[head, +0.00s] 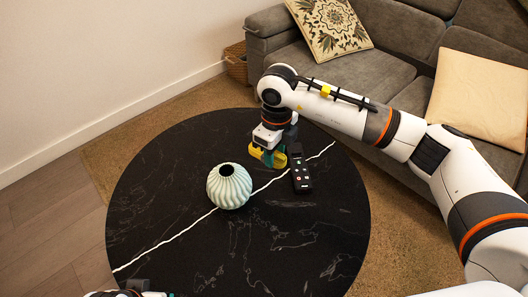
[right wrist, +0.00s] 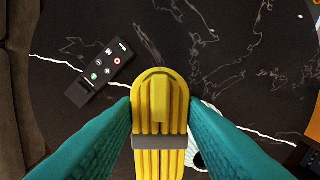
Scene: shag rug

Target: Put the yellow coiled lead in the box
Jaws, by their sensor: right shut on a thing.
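The yellow coiled lead (head: 267,157) is a bundle of loops with a grey band round it. My right gripper (head: 270,155) is shut on it, over the far part of the round black table, between the vase and the remote. In the right wrist view the lead (right wrist: 158,112) sits between the two teal fingers, one on each side. I cannot tell whether it touches the table. Only a sliver of my left arm's end (head: 140,291) shows at the bottom edge of the head view; its fingers are mostly cut off. No box can be made out for sure.
A ribbed pale green vase (head: 229,187) stands left of the lead, and a black remote (head: 300,173) lies close on its right. The near part of the black table (head: 250,255) is clear. An orange-brown surface (right wrist: 304,115) shows at the wrist view's right edge. A grey sofa stands behind.

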